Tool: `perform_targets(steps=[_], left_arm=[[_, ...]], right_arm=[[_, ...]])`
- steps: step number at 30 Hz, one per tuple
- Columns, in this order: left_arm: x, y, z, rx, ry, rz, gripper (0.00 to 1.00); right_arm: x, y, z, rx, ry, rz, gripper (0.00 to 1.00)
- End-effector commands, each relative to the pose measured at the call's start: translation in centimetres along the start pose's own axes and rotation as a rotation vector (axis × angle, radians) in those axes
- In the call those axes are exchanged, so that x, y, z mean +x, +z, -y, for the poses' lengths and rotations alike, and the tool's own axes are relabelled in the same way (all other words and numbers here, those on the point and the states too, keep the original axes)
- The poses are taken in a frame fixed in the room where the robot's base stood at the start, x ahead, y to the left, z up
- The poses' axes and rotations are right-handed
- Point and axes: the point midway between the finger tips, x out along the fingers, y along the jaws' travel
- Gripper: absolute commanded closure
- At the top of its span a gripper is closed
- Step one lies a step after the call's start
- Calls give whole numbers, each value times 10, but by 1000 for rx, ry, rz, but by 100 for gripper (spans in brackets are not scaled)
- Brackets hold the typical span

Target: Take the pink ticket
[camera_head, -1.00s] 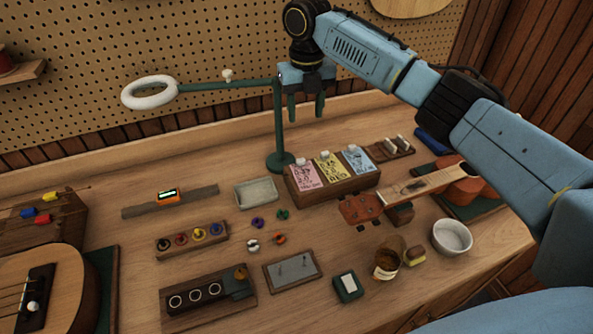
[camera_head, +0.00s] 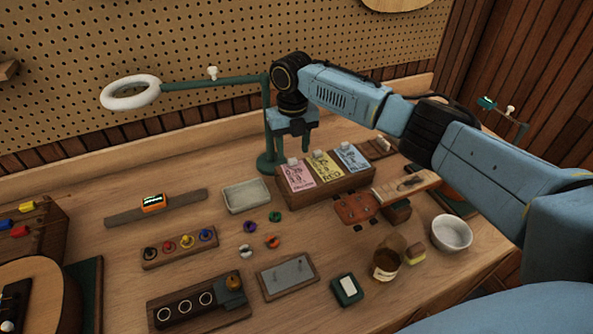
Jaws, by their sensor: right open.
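The pink ticket (camera_head: 299,178) stands tilted in the left slot of a wooden holder (camera_head: 325,190), with a yellow ticket (camera_head: 326,169) and a blue ticket (camera_head: 352,157) to its right. Each has a pale piece at its top edge. My right gripper (camera_head: 292,151) points down just above the pink ticket's top, with its fingers apart and nothing between them. I cannot tell whether it touches the ticket. My left gripper is not in view.
The green lamp stand (camera_head: 266,150) rises close on the left of my right gripper. A grey tray (camera_head: 246,195) lies left of the holder.

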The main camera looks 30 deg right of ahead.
Motion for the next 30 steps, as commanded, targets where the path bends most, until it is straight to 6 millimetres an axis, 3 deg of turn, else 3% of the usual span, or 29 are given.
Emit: perform_targets(steps=[6,15,26,30], left_arm=[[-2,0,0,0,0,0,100],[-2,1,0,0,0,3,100],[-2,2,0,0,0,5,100],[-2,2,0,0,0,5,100]], right_arm=[[32,-1,1,0,-1,-2,53],[38,-1,1,0,-1,0,53],[38,-1,1,0,-1,0,99],[38,-1,1,0,-1,0,100]])
